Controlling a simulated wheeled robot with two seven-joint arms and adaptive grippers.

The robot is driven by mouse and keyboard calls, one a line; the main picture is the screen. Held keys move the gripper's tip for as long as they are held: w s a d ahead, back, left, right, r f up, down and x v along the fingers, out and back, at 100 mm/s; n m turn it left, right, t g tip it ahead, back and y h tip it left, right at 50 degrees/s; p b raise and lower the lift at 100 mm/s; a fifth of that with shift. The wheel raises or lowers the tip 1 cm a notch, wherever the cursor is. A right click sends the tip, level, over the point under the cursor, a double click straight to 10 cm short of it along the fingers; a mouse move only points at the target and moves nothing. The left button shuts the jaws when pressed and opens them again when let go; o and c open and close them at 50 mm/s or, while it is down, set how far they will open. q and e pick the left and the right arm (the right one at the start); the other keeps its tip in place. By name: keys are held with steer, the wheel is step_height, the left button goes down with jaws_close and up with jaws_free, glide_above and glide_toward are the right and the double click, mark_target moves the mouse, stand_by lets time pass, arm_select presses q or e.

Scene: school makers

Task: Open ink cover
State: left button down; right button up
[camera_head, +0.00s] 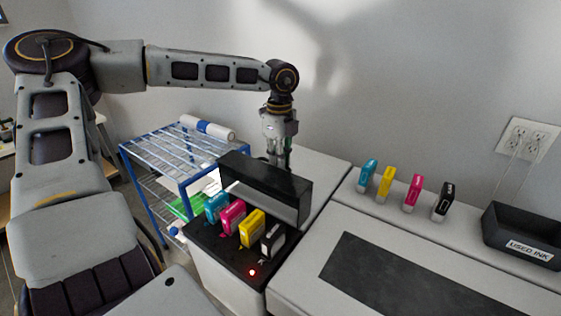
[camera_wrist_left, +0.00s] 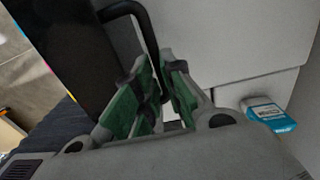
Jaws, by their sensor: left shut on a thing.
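The black ink cover (camera_head: 265,187) stands raised at the back of the printer's ink bay (camera_head: 222,248). Cyan (camera_head: 216,207), magenta (camera_head: 233,217), yellow (camera_head: 252,228) and black (camera_head: 273,240) cartridges show in the bay, with a red light in front. My left gripper (camera_head: 278,158) reaches down behind the cover, which hides its fingertips in the head view. In the left wrist view its green-padded fingers (camera_wrist_left: 160,92) are closed on the cover's black looped handle (camera_wrist_left: 148,30). The cover is a dark panel (camera_wrist_left: 62,45) there. My right gripper is not in view.
Spare cyan, yellow, magenta and black cartridges (camera_head: 412,193) stand along the printer's back ledge. A black "USED INK" tray (camera_head: 524,232) is at the right, below a wall outlet (camera_head: 528,138). A blue wire rack (camera_head: 170,150) stands at the left. The wall is close behind.

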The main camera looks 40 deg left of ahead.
arm_select(q)
steer(key=shift+s+r+t+b, duration=0.15)
steer(key=shift+r+t+b, duration=0.15)
steer(key=shift+b, duration=0.1)
steer(key=shift+s+d+r+b, duration=0.1)
steer(key=shift+s+r+b, duration=0.15)
steer(key=shift+s+b, duration=0.3)
steer(key=shift+s+r+b, duration=0.25)
steer(key=shift+s+b, duration=0.05)
steer(key=shift+s, duration=0.3)
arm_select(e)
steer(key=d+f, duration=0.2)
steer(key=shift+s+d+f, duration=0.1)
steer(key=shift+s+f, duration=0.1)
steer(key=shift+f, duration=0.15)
arm_select(q)
steer(key=c, duration=1.8)
jaws_free()
steer(key=shift+f, duration=0.1)
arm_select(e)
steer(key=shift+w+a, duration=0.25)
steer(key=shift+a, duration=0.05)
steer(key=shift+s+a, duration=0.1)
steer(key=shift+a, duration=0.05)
arm_select(q)
steer(key=shift+r, duration=0.2)
